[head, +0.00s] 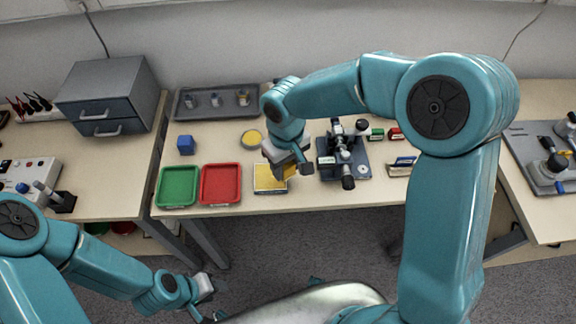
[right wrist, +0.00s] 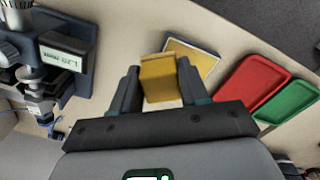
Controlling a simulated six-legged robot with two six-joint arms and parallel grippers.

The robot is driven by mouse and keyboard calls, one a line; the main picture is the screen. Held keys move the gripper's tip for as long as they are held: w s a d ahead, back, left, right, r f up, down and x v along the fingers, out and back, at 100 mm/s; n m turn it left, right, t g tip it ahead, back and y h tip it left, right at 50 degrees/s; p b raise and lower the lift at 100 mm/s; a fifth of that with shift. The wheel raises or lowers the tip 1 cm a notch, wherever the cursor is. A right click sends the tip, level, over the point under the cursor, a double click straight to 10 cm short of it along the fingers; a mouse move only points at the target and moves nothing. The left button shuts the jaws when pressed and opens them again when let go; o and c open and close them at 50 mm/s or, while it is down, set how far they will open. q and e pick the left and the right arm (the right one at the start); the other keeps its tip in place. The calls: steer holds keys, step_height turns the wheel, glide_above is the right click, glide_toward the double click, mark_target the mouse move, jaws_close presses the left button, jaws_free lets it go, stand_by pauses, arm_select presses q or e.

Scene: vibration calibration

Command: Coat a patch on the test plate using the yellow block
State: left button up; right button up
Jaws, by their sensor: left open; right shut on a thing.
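The yellow block (right wrist: 158,80) is between the two fingers of my right gripper (right wrist: 157,88), which is shut on it. In the head view, the block (head: 291,170) shows partly behind my right gripper (head: 289,168). A square plate with a yellow face and pale border (head: 264,184), which looks like the test plate, lies near the table's front edge. It also shows in the right wrist view (right wrist: 204,58), beyond the block and partly hidden by it. The block's height above the plate is unclear. My left gripper (head: 208,298) is open and empty, low before the table.
A red tray (head: 221,184) and a green tray (head: 178,187) lie left of the plate. A blue block (head: 185,145) and a round yellow-filled dish (head: 251,138) are behind. A dark microscope-like device (head: 343,152) stands close on the right. A grey tray (head: 215,112) holds small parts.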

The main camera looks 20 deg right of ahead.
steer(key=shift+d+r+p, duration=0.1)
steer(key=shift+r+p, duration=0.4)
steer(key=shift+r, duration=0.35)
steer(key=shift+w+r+p, duration=0.1)
steer(key=shift+r+p, duration=0.5)
steer(key=shift+r, duration=0.15)
steer(key=shift+r+p, duration=0.9)
steer(key=shift+r, duration=0.35)
